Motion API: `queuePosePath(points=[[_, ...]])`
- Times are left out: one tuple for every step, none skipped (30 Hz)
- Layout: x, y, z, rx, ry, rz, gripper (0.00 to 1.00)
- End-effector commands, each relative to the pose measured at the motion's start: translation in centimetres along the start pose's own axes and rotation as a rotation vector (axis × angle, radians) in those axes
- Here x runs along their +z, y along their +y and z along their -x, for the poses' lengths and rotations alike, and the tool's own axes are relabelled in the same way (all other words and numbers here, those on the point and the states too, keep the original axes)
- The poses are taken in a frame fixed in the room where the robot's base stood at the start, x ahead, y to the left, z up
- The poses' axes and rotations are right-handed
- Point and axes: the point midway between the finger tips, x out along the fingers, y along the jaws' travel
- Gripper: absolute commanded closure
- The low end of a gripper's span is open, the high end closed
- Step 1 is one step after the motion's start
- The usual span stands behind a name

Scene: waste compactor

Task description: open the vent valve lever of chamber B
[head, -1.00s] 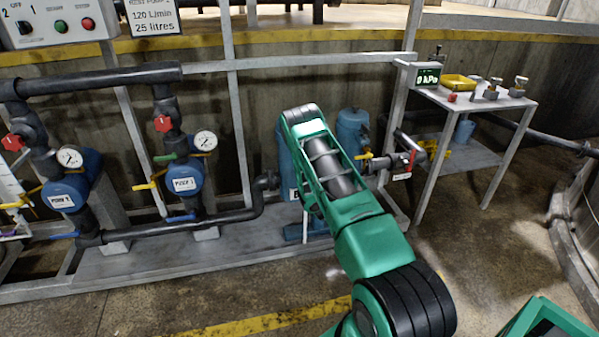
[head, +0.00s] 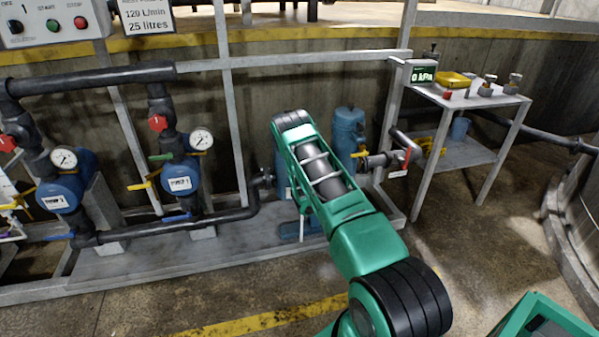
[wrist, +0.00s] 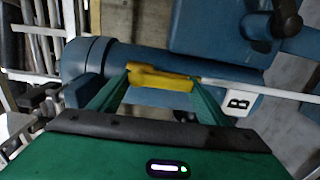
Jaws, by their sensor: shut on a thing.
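The yellow lever (wrist: 160,78) lies between the fingertips of my gripper (wrist: 163,80) in the wrist view, and the gripper is shut on it. A thin pale rod (wrist: 265,92) runs right from the lever. A white tag marked B (wrist: 238,102) hangs just below this rod. The blue vessel of chamber B (wrist: 100,58) is behind the lever. In the head view my arm covers most of the nearer blue vessel (head: 281,178), and my gripper and the held lever are hidden.
A second blue vessel (head: 347,130) stands right of my arm, with a yellow-handled valve and pipe (head: 380,160) beside it. A grey table (head: 470,98) holds a 0 kPa display (head: 423,77). Pumps and black pipes (head: 180,180) stand left. Floor (head: 470,240) at right is clear.

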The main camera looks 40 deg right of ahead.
Motion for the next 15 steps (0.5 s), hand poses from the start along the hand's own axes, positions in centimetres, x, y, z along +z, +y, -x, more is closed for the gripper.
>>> queuePosePath(points=[[-0.81, -0.03, -0.13, 0.003, 0.010, -0.005, 0.70], [-0.81, -0.03, -0.13, 0.003, 0.010, -0.005, 0.70], [-0.81, -0.03, -0.13, 0.003, 0.010, -0.005, 0.70], [-0.81, -0.03, -0.13, 0.003, 0.010, -0.005, 0.70], [-0.81, -0.03, -0.13, 0.003, 0.010, -0.005, 0.70], [-0.81, -0.03, -0.12, 0.003, 0.010, -0.005, 0.70], [-0.81, -0.03, -0.12, 0.003, 0.010, -0.005, 0.70], [-0.81, -0.03, -0.12, 0.003, 0.010, -0.005, 0.25], [-0.75, -0.02, -0.11, 0.003, 0.009, -0.004, 0.15], [-0.68, -0.02, -0.10, 0.003, 0.009, -0.004, 0.11], [-0.61, -0.01, -0.09, 0.002, 0.008, -0.003, 0.11], [-0.53, 0.00, -0.07, 0.002, 0.007, -0.003, 0.11], [-0.48, 0.00, -0.06, 0.002, 0.006, -0.003, 0.11], [-0.44, 0.01, -0.05, 0.002, 0.006, -0.002, 0.11], [-0.39, 0.00, -0.04, 0.002, 0.005, -0.002, 0.11]])
